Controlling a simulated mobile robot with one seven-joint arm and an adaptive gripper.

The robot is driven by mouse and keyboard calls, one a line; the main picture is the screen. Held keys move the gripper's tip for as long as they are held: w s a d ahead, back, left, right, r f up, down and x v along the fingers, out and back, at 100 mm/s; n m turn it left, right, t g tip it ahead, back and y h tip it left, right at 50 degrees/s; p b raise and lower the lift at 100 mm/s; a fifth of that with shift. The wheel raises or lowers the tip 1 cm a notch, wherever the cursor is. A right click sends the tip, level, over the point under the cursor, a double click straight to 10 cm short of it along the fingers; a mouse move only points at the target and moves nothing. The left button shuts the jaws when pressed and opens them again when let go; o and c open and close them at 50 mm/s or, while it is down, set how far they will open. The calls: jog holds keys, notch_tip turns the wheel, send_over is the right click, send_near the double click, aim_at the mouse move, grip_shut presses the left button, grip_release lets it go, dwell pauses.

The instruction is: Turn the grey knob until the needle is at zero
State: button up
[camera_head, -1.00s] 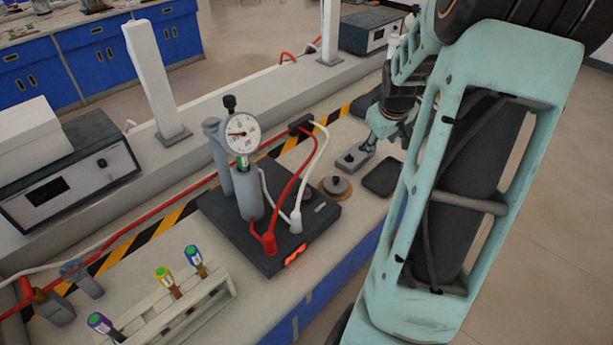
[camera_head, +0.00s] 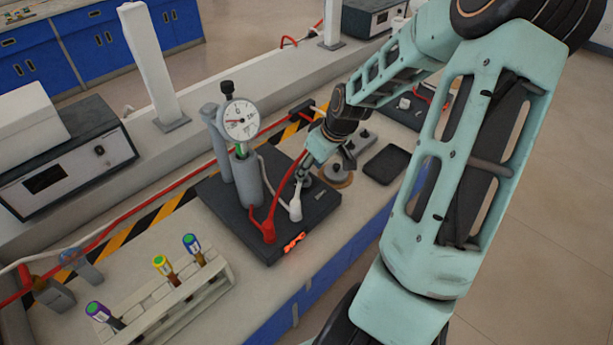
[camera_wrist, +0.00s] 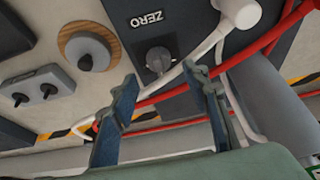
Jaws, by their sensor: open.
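The grey knob (camera_wrist: 158,59) sits on the dark base (camera_wrist: 183,17) beside a label reading ZERO, seen in the wrist view. The dial gauge (camera_head: 238,119) stands above the base in the head view; its needle points to the left side of the white face, and the small markings are hard to read. My gripper (camera_wrist: 160,92) is open and empty, its two fingers apart on either side below the knob in the wrist view, not visibly touching it. In the head view my gripper (camera_head: 304,176) is over the base's right part and hides the knob.
A white cable and a red cable (camera_wrist: 235,62) run close by the fingers. A round wooden-based knob (camera_wrist: 86,55) and a small switch box (camera_wrist: 38,90) lie beside the base. A test tube rack (camera_head: 175,300) stands at the front left.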

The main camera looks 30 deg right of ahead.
jog(key=shift+x, duration=2.25)
jog(key=shift+f+b, duration=0.1)
jog(key=shift+b, duration=0.2)
jog(key=c, duration=1.2)
